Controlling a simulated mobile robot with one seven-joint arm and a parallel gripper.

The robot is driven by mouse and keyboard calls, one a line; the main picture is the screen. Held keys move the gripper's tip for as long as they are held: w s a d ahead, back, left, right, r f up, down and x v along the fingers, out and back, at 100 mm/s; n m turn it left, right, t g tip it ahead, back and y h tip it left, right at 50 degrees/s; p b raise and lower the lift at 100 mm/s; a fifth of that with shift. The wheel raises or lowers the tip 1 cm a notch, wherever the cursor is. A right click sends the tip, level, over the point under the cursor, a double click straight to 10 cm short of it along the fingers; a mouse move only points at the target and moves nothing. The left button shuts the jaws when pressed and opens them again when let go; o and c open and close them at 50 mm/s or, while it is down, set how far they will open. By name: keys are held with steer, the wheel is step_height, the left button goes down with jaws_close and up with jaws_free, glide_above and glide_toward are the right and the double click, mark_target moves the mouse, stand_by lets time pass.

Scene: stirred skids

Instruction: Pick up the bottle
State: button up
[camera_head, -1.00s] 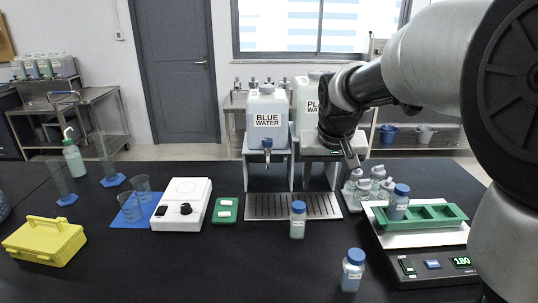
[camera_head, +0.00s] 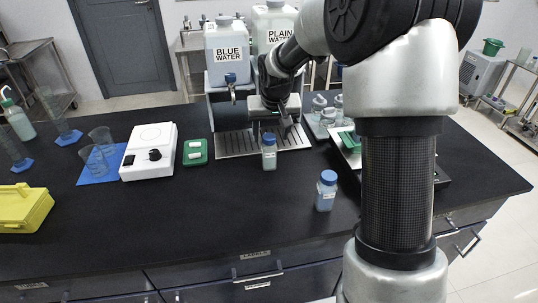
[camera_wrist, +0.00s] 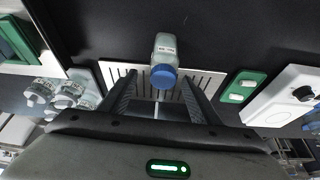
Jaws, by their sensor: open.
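A small bottle with a blue cap (camera_head: 269,152) stands upright on the black bench at the front edge of the metal drip tray. A second blue-capped bottle (camera_head: 326,191) stands nearer, to the right. My gripper (camera_head: 285,122) is open and empty, above the drip tray behind the first bottle. In the wrist view, a blue-capped bottle (camera_wrist: 165,62) shows between the tips of my open gripper (camera_wrist: 158,85). I cannot tell how deep it is between the fingers; no contact shows.
Blue water (camera_head: 229,52) and plain water (camera_head: 273,28) jugs stand behind the tray. A white stirrer (camera_head: 150,150), a green holder (camera_head: 195,152) and a yellow box (camera_head: 22,208) are at left. My arm partly hides the green rack (camera_head: 350,140). The front middle bench is clear.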

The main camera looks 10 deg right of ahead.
mark_target(269, 152)
steer(key=shift+s+a+x, duration=0.1)
steer(key=shift+a+x, duration=0.05)
steer(key=shift+x, duration=1.4)
steer(key=shift+s+a+x, duration=0.1)
steer(key=shift+x, duration=1.5)
steer(key=shift+c, duration=0.3)
steer(key=c, duration=1.1)
